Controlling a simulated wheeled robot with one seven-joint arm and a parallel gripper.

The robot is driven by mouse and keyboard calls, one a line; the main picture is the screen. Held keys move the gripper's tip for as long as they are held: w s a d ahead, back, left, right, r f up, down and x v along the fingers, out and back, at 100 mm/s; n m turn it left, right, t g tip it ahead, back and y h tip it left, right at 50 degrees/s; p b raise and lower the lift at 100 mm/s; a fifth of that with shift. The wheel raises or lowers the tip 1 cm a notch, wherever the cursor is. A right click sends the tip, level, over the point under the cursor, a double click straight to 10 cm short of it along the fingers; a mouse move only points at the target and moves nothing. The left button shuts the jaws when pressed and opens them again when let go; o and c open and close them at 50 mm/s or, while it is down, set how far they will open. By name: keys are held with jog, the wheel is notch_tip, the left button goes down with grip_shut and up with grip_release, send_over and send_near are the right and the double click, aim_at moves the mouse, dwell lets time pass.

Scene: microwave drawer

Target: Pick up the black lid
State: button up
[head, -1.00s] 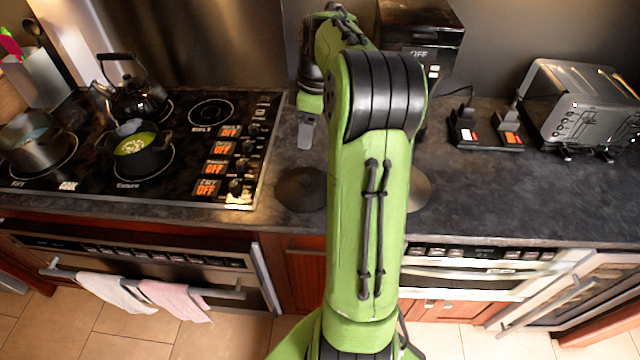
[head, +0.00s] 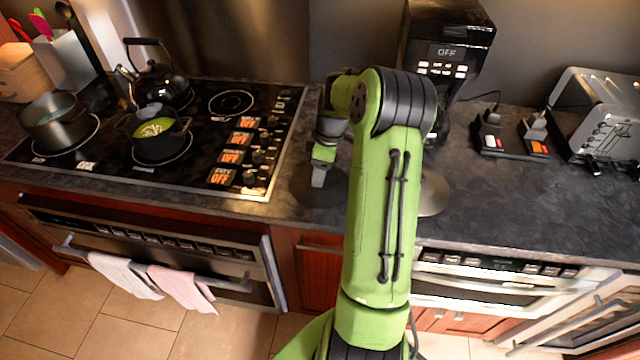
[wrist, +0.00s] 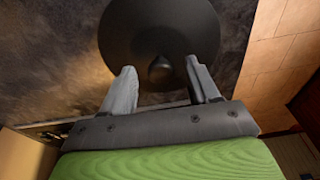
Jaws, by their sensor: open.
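The black lid (wrist: 160,28) is a round dark disc with a small knob (wrist: 160,70) in its middle. In the wrist view it lies on the dark counter below my gripper (wrist: 160,80), whose two grey fingers are open, one on each side of the knob. In the head view the lid (head: 308,188) lies on the counter right of the cooktop, partly hidden behind my gripper (head: 319,182) and arm. I cannot tell whether the fingertips touch the lid.
The cooktop (head: 205,95) with a black pot (head: 160,145), a grey pan (head: 62,120) and a kettle (head: 160,85) is to the left. A grey round lid (head: 434,195) lies right of my arm. A coffee machine (head: 448,40) stands behind. The counter's front edge is close.

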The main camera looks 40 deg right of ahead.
grip_shut()
dwell(0.3)
